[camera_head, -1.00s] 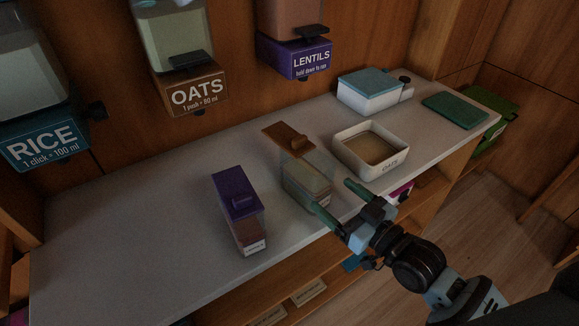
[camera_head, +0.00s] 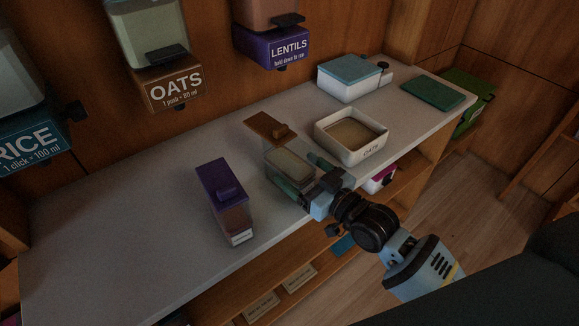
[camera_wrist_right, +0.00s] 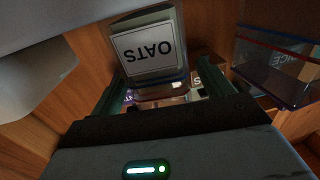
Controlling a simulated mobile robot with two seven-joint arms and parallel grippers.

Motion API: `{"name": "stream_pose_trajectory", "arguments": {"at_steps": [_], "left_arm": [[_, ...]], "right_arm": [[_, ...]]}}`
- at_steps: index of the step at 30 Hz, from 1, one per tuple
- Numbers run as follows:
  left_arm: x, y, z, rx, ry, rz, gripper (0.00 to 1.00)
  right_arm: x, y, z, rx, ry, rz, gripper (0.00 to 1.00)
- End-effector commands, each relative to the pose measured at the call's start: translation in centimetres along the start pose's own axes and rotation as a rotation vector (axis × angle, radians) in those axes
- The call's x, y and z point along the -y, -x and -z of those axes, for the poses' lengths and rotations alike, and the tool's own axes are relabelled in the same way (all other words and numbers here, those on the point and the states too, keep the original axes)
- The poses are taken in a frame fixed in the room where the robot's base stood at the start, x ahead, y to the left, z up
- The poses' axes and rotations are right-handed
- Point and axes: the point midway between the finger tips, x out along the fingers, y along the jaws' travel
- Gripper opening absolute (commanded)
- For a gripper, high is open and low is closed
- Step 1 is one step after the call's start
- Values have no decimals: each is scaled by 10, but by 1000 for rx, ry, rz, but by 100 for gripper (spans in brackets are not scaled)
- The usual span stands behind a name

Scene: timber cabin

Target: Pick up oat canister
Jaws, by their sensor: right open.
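The oat canister is a clear box with a brown, knobbed lid (camera_head: 268,128) and pale contents (camera_head: 290,164) low inside. It stands upright near the front edge of the counter. In the right wrist view its white OATS label (camera_wrist_right: 146,48) shows upside down. My right gripper (camera_head: 303,177) is open at the canister's front, with one green finger toward each side. In the right wrist view the canister stands between the fingers (camera_wrist_right: 163,82); I cannot tell whether either touches it. My left gripper is not in view.
A purple-lidded canister (camera_head: 222,182) stands to the left on the counter (camera_head: 130,215). A blue-lidded box (camera_head: 345,88) and green board (camera_head: 433,93) lie farther right. Wall dispensers include oats (camera_head: 172,90) and lentils (camera_head: 289,50).

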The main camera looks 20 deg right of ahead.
Motion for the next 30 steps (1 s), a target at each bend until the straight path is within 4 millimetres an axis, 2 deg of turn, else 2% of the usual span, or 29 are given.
{"name": "stream_pose_trajectory", "arguments": {"at_steps": [3,6,14,27,30], "left_arm": [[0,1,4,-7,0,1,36],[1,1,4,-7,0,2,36],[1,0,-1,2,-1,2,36],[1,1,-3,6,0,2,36],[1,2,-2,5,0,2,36]], "right_arm": [[0,-16,3,-4,0,-1,80],[0,-23,2,-2,1,0,80],[1,-25,1,-1,1,0,80],[0,-24,1,-1,1,0,22],[0,-25,2,-5,2,0,20]]}}
